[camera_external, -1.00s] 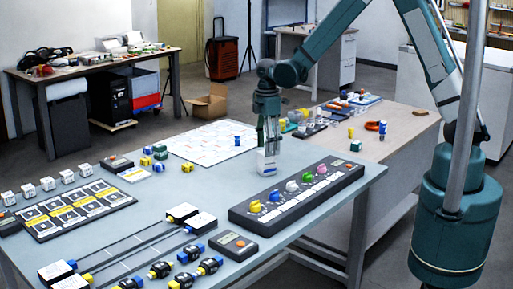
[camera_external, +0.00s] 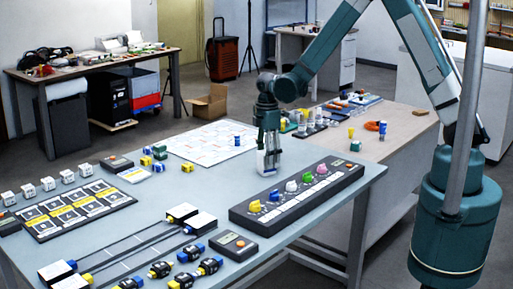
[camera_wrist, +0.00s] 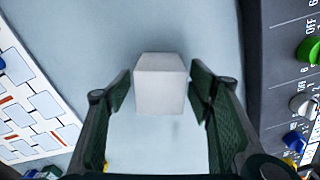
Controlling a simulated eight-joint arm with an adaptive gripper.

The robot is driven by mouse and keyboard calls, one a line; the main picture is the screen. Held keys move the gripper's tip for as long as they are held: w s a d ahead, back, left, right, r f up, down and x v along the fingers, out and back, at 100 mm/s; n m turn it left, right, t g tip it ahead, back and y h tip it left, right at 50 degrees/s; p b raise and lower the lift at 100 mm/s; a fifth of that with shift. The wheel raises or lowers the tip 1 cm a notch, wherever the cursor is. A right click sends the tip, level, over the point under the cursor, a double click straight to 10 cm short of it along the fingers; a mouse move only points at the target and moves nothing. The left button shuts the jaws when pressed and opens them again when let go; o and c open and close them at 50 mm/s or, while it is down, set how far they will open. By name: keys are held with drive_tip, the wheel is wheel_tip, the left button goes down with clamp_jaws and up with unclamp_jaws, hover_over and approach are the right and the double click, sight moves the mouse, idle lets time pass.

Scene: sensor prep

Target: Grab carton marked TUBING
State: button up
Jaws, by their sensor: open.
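A small white carton (camera_wrist: 160,88) stands between the fingers of my gripper (camera_wrist: 160,95) in the wrist view, with a narrow gap on each side. In the external view the carton (camera_external: 263,170) stands on the grey-blue table, left of the black knob panel, partly hidden by my gripper (camera_external: 268,165). My fingers are open and reach down around it. No lettering is readable on the carton from here, so I cannot tell whether it says TUBING.
The black knob panel (camera_external: 297,197) lies close to the right of the carton. A white gridded sheet (camera_external: 212,141) lies behind it, with a blue item (camera_external: 238,141) on it. Several white marked cubes (camera_external: 48,184) line the table's left side.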

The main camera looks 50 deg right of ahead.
drive_tip(key=shift+c, duration=0.6)
drive_tip(key=c, duration=0.9)
drive_tip(key=shift+o, duration=0.2)
drive_tip(key=shift+r, duration=0.1)
drive_tip(key=shift+r+p, duration=0.65)
drive_tip(key=shift+r, duration=4.3)
